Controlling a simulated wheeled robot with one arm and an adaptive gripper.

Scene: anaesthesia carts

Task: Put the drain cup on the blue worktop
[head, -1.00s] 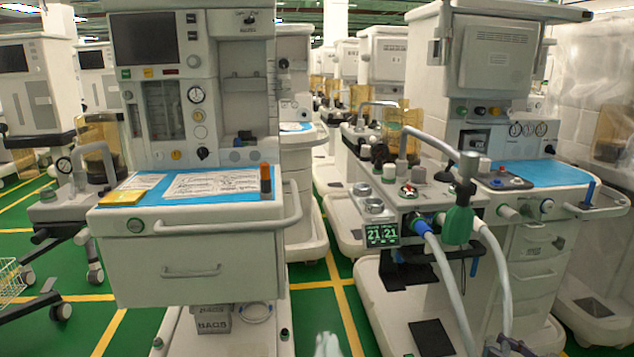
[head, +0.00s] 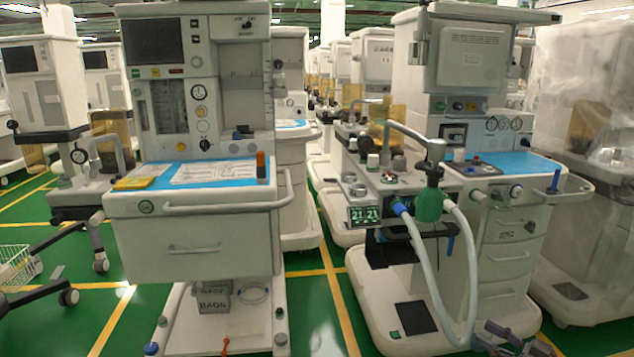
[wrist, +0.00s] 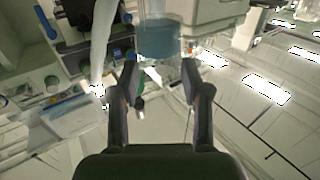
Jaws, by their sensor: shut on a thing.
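In the wrist view a clear cup with a bluish tint (wrist: 158,42), which looks like the drain cup, sits at the fingertips of my gripper (wrist: 160,78). The two dark fingers stand on either side of its lower end, shut on it. The cup's upper end is cut off by the picture edge. In the head view I cannot make out the cup.
The left cart's drawer front (head: 195,265) and rail stick out toward me. The right cart's hoses (head: 432,275) and green bag (head: 429,205) hang in front of it. A wire basket (head: 14,268) is at far left. Green floor (head: 312,318) shows between the carts.

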